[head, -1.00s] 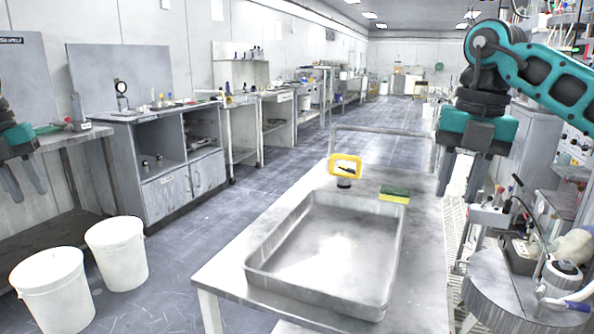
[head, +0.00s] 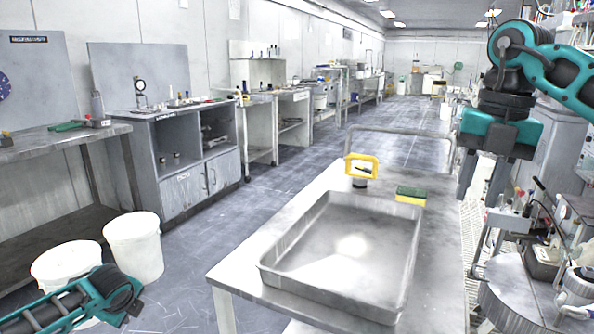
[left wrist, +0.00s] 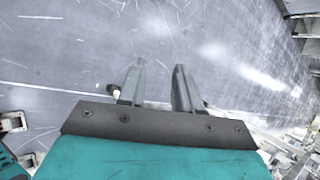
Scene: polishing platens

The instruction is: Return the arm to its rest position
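My left arm (head: 75,302) crosses the lower left corner of the head view, in front of the white buckets, and its gripper is out of that view. In the left wrist view my left gripper (left wrist: 157,66) points over the grey floor. Its two fingers stand apart with nothing between them. My right gripper (head: 479,203) hangs fingers down at the right of the head view, beyond the right edge of the steel table (head: 245,284). Its fingers are apart, and no held object shows.
A shallow metal tray (head: 292,231), a yellow-framed object (head: 376,160) and a yellow-green sponge (head: 411,195) are on the table. White buckets (head: 133,248) stand on the floor at left. A cluttered bench (head: 510,300) is at lower right. The aisle floor is clear.

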